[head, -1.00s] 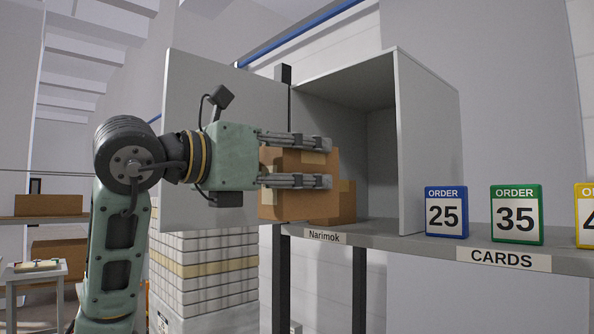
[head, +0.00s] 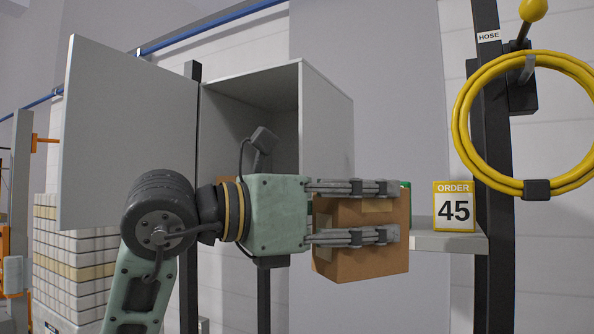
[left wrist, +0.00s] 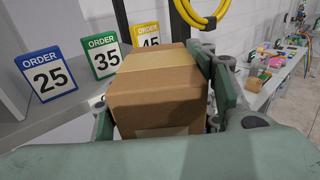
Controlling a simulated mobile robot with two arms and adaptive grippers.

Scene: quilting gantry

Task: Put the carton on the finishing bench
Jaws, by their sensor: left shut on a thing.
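The carton (head: 358,264) is a brown cardboard box with paler tape. My left gripper (head: 394,212) is shut on it, with its fingers across the carton's near side in the head view. The carton is held in the air in front of the shelf. In the left wrist view the carton (left wrist: 158,92) sits between the fingers, its taped top showing. A bench (left wrist: 262,88) with small coloured items runs along the right of that view; I cannot tell whether it is the finishing bench. My right gripper is not in view.
An open grey cabinet (head: 328,125) stands behind my arm, with its door (head: 125,130) swung left. A shelf (head: 450,242) holds the yellow order 45 card (head: 454,206). A yellow hose (head: 463,125) hangs on a dark post at right. Stacked white blocks (head: 75,260) stand at left.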

